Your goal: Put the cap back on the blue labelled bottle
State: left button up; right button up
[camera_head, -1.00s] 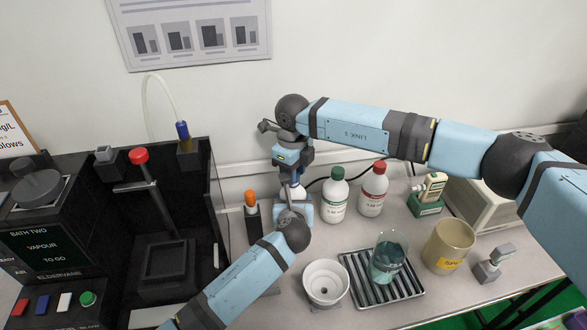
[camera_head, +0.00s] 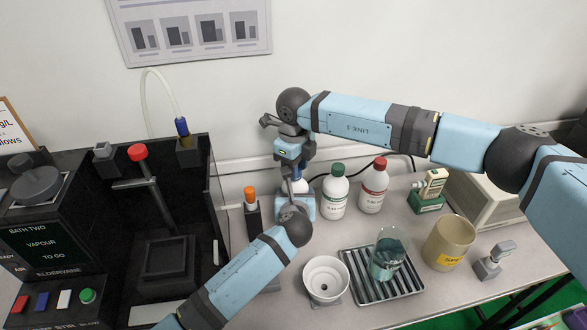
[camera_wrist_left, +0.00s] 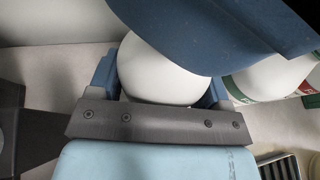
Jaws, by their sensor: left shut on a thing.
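My left gripper (camera_head: 303,207) is low at the bench, shut on a white bottle. The bottle's rounded white shoulder (camera_wrist_left: 165,75) sits between the blue fingers in the left wrist view, and a small white part (camera_head: 300,187) shows in the head view. I take it for the blue labelled bottle, but its label is hidden. My right gripper (camera_head: 295,165) points down directly above the bottle. A large blue part of it (camera_wrist_left: 225,25) covers the bottle's top in the left wrist view. I see no cap, and the right jaws are too hidden to judge.
A green-capped bottle (camera_head: 335,192) and a red-capped bottle (camera_head: 373,187) stand close on the right. An orange-topped item (camera_head: 250,197) stands left. A white bowl (camera_head: 326,280), a ribbed tray (camera_head: 408,284) with a beaker (camera_head: 387,255), and a tan jar (camera_head: 449,242) are nearer.

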jog(key=r, duration=0.2)
jog(key=a+r, duration=0.1)
jog(key=shift+s+r, duration=0.25)
jog(key=shift+s, duration=0.05)
jog(key=shift+o, duration=0.5)
jog(key=shift+a+r, duration=0.1)
jog(key=shift+r, duration=0.2)
jog(key=shift+c, duration=0.3)
